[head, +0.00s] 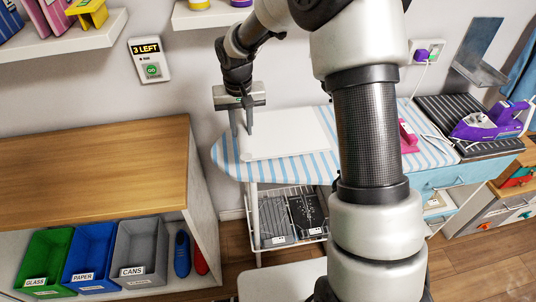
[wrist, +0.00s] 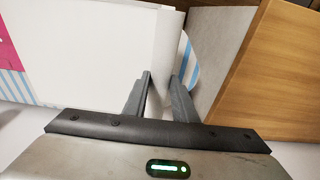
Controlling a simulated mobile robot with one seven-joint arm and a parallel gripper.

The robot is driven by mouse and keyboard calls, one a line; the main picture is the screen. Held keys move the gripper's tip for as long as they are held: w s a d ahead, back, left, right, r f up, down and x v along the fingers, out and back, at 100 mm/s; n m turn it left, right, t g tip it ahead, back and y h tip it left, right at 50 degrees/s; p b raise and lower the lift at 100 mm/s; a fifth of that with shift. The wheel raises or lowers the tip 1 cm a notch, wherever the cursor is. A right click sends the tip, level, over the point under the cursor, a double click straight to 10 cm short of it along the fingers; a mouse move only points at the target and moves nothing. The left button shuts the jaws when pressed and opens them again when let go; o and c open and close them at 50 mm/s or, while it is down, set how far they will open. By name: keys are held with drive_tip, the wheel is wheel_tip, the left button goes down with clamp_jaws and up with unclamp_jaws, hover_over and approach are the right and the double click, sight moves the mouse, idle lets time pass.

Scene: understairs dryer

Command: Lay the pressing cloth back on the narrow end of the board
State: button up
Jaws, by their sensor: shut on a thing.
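The white pressing cloth (head: 290,136) lies over the narrow left end of the blue-and-white striped ironing board (head: 226,160). Some stripes show around it, including the rounded tip. My gripper (head: 241,132) points down at the cloth's left edge. In the wrist view my gripper (wrist: 160,82) is shut on a raised strip of the cloth (wrist: 85,55) near that edge, with the board's striped tip (wrist: 189,64) just beyond.
A purple iron (head: 486,122) rests on a dark ribbed pad at the board's right end. A pink object (head: 407,137) lies on the board. A wooden-topped cabinet (head: 110,165) with green, blue and grey bins stands left. A wire basket (head: 285,217) hangs under the board.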

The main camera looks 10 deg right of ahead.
wheel_tip(320, 180, down, 10)
drive_tip(key=shift+r+b, duration=0.15)
drive_tip(key=shift+b, duration=0.15)
drive_tip(key=o, duration=1)
drive_tip(key=shift+o, duration=0.2)
